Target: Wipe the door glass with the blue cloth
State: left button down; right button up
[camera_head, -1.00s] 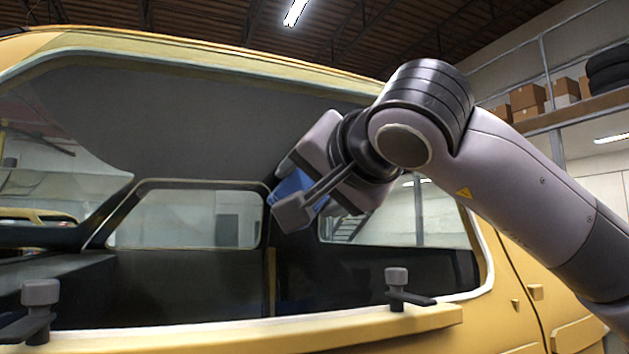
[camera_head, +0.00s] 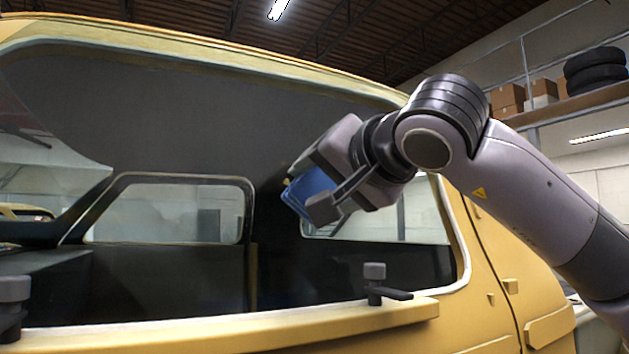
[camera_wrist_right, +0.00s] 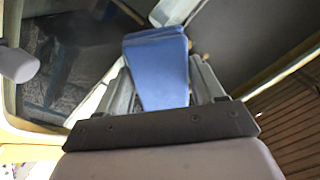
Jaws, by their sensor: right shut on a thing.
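The blue cloth (camera_head: 311,192) is held between the fingers of my right gripper (camera_head: 318,190). In the right wrist view the cloth (camera_wrist_right: 158,68) lies flat and folded between the two fingers. The door glass (camera_head: 190,110) fills the opening of the yellow door, and dark interior and side windows show through it. My right gripper is in front of the right part of the glass, around mid-height. I cannot tell whether the cloth touches the glass. My left gripper is not in view.
The yellow door ledge (camera_head: 230,332) runs along the bottom, with a dark clamp (camera_head: 376,283) at its right and another (camera_head: 12,307) at the far left. A shelf with boxes (camera_head: 507,100) and tires (camera_head: 595,72) stands behind at the upper right.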

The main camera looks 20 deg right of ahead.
aim_at(281, 163)
jog(key=shift+w+d, duration=0.55)
jog(key=shift+d, duration=2.35)
jog(key=shift+s+a+r+p, duration=0.25)
jog(key=shift+a+p, duration=0.15)
jog(key=shift+a, duration=0.8)
jog(key=shift+s+a+r+p, duration=0.15)
jog(key=shift+a+r+p, duration=0.15)
jog(key=shift+a, duration=0.85)
jog(key=shift+s+a+r+p, duration=0.2)
jog(key=shift+a+p, duration=0.25)
jog(key=shift+a, duration=0.75)
jog(key=shift+s+a, duration=0.15)
jog(key=shift+a, duration=0.65)
jog(key=shift+s+a, duration=0.15)
jog(key=shift+a, duration=0.65)
jog(key=shift+w+r+p, duration=0.1)
jog(key=shift+r+p, duration=0.75)
jog(key=shift+w+d+f, duration=0.1)
jog(key=shift+w+d, duration=0.05)
jog(key=shift+d, duration=0.55)
jog(key=shift+w+d, duration=0.2)
jog(key=shift+d, duration=0.7)
jog(key=shift+w+d, duration=0.15)
jog(key=shift+d, duration=0.75)
jog(key=d, duration=0.2)
jog(key=w+d, duration=0.1)
jog(key=d, duration=0.2)
jog(key=shift+d, duration=0.1)
